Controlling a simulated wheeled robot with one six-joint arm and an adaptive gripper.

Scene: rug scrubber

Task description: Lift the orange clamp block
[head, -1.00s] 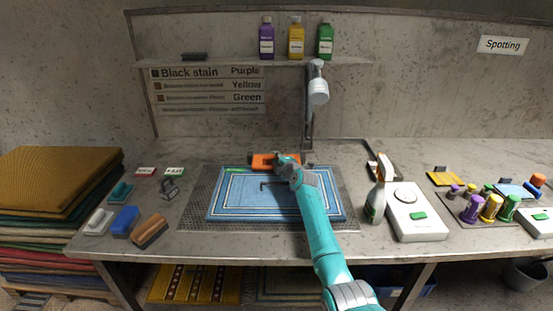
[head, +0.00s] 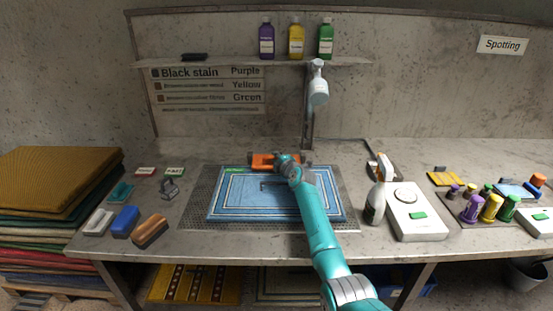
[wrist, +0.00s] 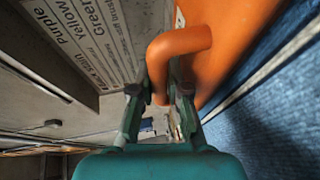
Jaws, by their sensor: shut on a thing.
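The orange clamp block (head: 262,159) is at the back edge of the blue rug (head: 235,207) on the bench. In the wrist view its orange body (wrist: 235,35) fills the upper right, with a curved orange handle (wrist: 178,43) reaching between my fingers. My gripper (wrist: 160,97) is shut on that handle. In the head view my gripper (head: 284,159) is at the block's right part and hides some of it. I cannot tell clearly whether the block's underside is clear of the rug.
A spray bottle (head: 377,200) and a white device (head: 415,213) stand right of the rug. Brushes (head: 150,231) and a blue sponge (head: 125,219) lie at left. A metal post (head: 309,130) rises behind the block, under the shelf (head: 230,61).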

